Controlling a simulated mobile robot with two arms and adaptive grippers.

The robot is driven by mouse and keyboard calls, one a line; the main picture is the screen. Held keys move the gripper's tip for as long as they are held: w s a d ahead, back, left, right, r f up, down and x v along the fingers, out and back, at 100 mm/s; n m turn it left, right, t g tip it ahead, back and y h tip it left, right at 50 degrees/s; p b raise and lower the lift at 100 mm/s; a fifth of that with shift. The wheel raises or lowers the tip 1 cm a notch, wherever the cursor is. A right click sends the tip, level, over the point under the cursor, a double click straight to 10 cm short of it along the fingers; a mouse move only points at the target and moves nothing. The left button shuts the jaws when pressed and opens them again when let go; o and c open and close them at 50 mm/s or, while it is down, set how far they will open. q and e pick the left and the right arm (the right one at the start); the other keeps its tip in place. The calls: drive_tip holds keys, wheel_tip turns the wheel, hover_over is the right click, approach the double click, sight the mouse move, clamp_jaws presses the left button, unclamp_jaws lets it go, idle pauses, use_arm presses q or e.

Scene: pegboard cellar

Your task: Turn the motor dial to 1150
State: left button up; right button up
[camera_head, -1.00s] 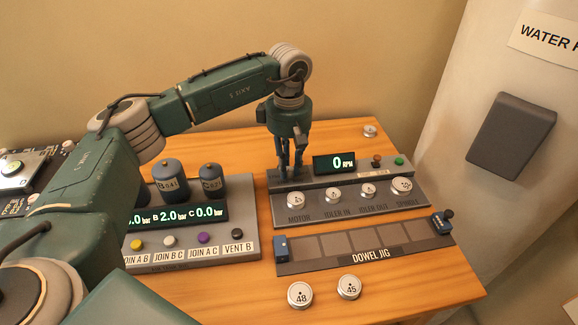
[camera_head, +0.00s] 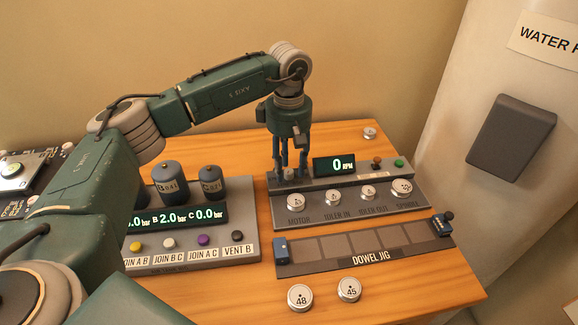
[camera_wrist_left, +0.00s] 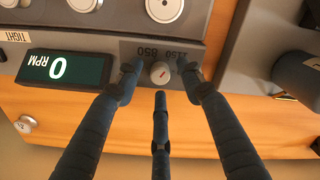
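The motor dial (camera_wrist_left: 159,72) is a small pale round knob with a red pointer line, seen in the left wrist view. The labels 850 and 1150 appear upside down beside it. The red line points roughly toward the labels; its exact setting is hard to tell. My left gripper (camera_wrist_left: 160,76) is open, its three dark fingers spread around the dial, with small gaps on both sides. In the head view the left gripper (camera_head: 290,174) reaches down at the panel's back left and hides the dial. The display (camera_head: 334,164) reads 0 RPM. My right gripper is not in view.
Several numbered pulleys sit on the machine panel (camera_head: 385,211), at MOTOR, IDLER IN, IDLER OUT and SPINDLE. The dowel jig (camera_head: 365,258) is in front; the tank console (camera_head: 190,257) stands left.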

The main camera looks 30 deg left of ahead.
sight(289, 171)
use_arm(q)
wheel_tip(289, 171, up, 12)
drive_tip(key=shift+f, duration=0.2)
idle(0.6)
